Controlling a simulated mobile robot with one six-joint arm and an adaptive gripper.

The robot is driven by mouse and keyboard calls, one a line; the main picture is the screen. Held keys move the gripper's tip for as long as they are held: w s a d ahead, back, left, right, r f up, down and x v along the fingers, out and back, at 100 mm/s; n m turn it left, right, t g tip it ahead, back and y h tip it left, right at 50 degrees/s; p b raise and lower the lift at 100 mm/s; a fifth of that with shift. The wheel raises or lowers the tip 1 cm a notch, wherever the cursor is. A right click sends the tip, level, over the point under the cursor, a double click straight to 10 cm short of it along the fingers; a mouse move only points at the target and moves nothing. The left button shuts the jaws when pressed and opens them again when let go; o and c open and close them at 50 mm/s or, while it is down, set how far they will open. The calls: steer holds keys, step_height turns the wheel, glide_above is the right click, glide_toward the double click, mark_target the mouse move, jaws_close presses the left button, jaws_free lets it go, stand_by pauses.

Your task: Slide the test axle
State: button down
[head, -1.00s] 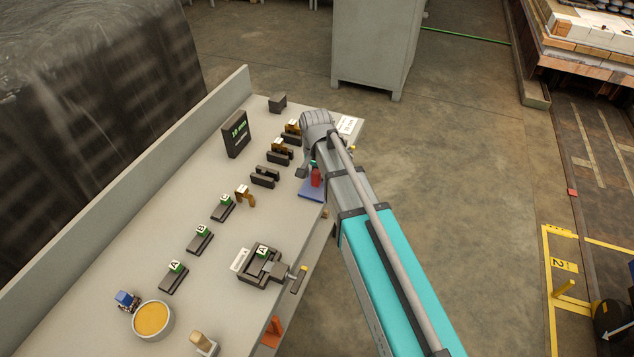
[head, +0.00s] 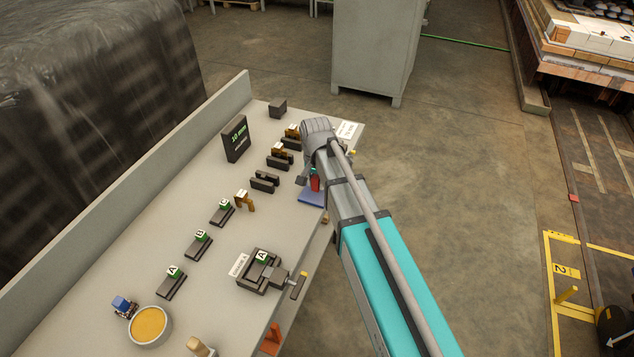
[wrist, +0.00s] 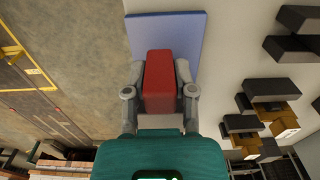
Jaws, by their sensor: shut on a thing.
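My gripper (wrist: 160,88) is shut on a red block (wrist: 160,80), with one grey finger on each side. The block shows small in the head view (head: 315,181), under my wrist. A flat blue pad (wrist: 165,25) lies just beyond the block in the wrist view and below it in the head view (head: 311,198). I cannot tell if the block touches the pad. No axle can be clearly made out. A dark clamp fixture (head: 258,281) holds a block marked A (head: 262,256) and has a yellow-ended handle (head: 298,286).
Small green-and-white blocks on dark rails, such as the one marked B (head: 200,237), line the bench. Dark forks with brown brackets (head: 280,151) stand beyond.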

steer(key=shift+s+a, duration=0.25)
steer(key=shift+s, duration=0.55)
steer(key=shift+c, duration=2.2)
jaws_free()
steer(key=shift+w, duration=0.1)
